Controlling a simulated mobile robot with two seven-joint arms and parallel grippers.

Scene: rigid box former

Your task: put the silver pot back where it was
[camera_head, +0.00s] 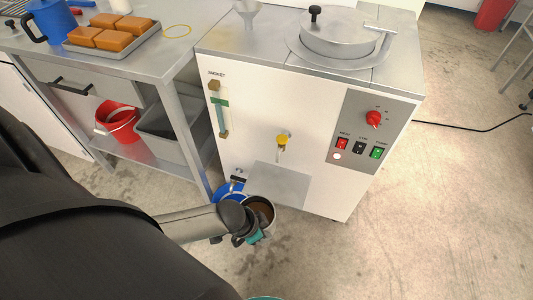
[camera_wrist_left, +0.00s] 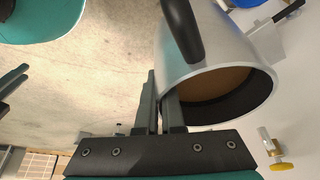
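The silver pot (camera_head: 273,206) is in front of the white machine's lower front in the head view. It has a black handle, and brown contents show inside. In the left wrist view the pot (camera_wrist_left: 222,62) is tilted, its open mouth facing down and right. My left gripper (camera_head: 252,230) is at the pot's near side. In the left wrist view its fingers (camera_wrist_left: 163,105) are close together at the pot's wall by the rim and look shut on it. My right gripper does not show clearly; dark prongs at the left edge of the wrist view could be its fingers.
A blue vessel (camera_head: 226,189) stands just behind the pot. A steel table (camera_head: 150,64) with a shelf holding a red bucket (camera_head: 122,124) is left.

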